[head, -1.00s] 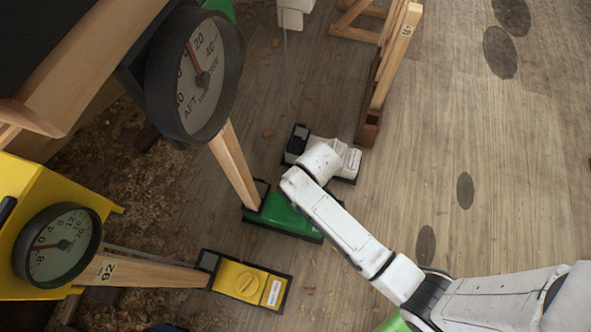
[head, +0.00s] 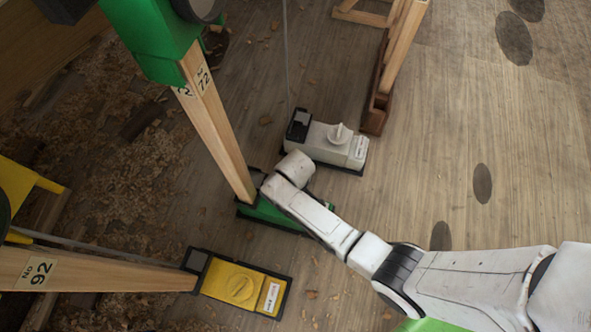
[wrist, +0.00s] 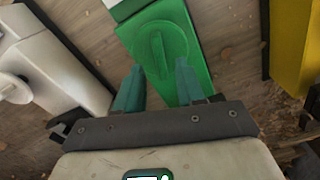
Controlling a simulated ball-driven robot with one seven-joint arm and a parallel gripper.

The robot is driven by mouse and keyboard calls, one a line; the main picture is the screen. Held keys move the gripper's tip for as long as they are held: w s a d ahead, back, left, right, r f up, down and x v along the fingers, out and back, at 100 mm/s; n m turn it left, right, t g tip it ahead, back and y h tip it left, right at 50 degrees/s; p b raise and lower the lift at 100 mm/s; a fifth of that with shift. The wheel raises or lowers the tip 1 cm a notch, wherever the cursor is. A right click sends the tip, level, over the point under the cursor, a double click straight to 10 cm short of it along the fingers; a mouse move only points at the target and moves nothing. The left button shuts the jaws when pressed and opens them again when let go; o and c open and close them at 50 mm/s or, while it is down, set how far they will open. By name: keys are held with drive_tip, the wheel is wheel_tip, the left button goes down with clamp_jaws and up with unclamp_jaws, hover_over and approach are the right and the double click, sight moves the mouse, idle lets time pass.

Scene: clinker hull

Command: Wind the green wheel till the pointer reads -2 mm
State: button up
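The green wheel (wrist: 160,48), a round disc with a raised bar, sits on a green box. In the wrist view, my gripper (wrist: 159,67) is open, its two green fingers apart on either side of the bar's lower end. I cannot tell whether they touch the wheel. In the head view, my arm covers the wheel and part of its green box (head: 268,212), at the foot of a wooden post (head: 218,130) marked 72. The post's green housing (head: 150,40) shows at the top. Only a dark rim of its dial (head: 201,12) shows, so the pointer is unreadable.
A yellow box with a yellow wheel (head: 239,289) stands at lower left by the post marked 92 (head: 110,272). A white box with a white wheel (head: 337,137) stands to the upper right. A wooden trestle (head: 393,60) is beyond. The floor at right is clear.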

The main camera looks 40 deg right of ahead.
drive_tip(key=shift+f+b, duration=0.6)
drive_tip(key=shift+f, duration=1)
clamp_jaws()
